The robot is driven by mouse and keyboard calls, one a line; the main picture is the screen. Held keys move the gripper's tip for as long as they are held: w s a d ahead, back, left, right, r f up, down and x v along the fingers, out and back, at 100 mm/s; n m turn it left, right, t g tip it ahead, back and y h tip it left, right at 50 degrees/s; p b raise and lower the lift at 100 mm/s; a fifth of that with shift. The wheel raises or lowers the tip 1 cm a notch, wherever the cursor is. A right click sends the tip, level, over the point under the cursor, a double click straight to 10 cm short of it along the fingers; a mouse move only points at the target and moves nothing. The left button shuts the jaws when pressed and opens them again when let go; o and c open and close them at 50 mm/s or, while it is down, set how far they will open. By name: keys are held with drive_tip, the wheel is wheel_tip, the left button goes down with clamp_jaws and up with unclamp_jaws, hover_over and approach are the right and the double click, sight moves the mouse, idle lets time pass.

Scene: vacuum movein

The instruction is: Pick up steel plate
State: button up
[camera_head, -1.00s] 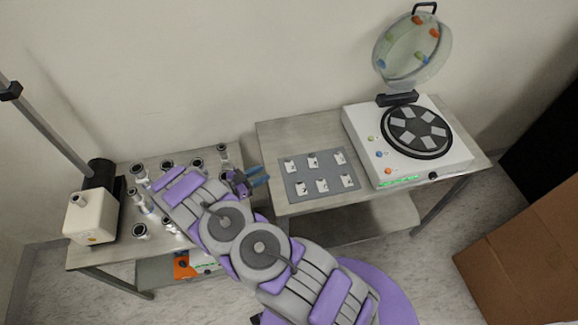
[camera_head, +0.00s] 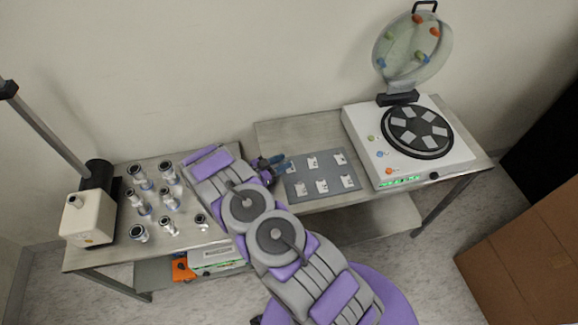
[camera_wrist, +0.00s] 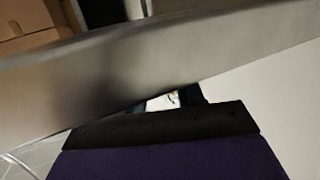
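Several small pale plates with dark marks lie in two rows on a flat grey mat (camera_head: 328,173) on the right table. Which of these is the steel plate is not certain. The far-row plates include a middle one (camera_head: 313,162) and a right one (camera_head: 339,160). My gripper (camera_head: 284,164), with blue fingers, is at the mat's left edge, next to the left plate of the far row, which it partly covers. In the wrist view the fingers (camera_wrist: 171,98) stand apart with a pale patch between them. Contact cannot be told.
A white machine (camera_head: 365,152) with a round dark disc and raised clear lid stands on the table's right part. The left table (camera_head: 190,241) holds several metal fittings and a beige pump (camera_head: 88,220). A cardboard box (camera_head: 525,255) stands at the lower right.

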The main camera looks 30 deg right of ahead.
drive_tip(key=shift+a, duration=0.1)
clamp_jaws()
idle(0.3)
drive_tip(key=shift+r, duration=0.15)
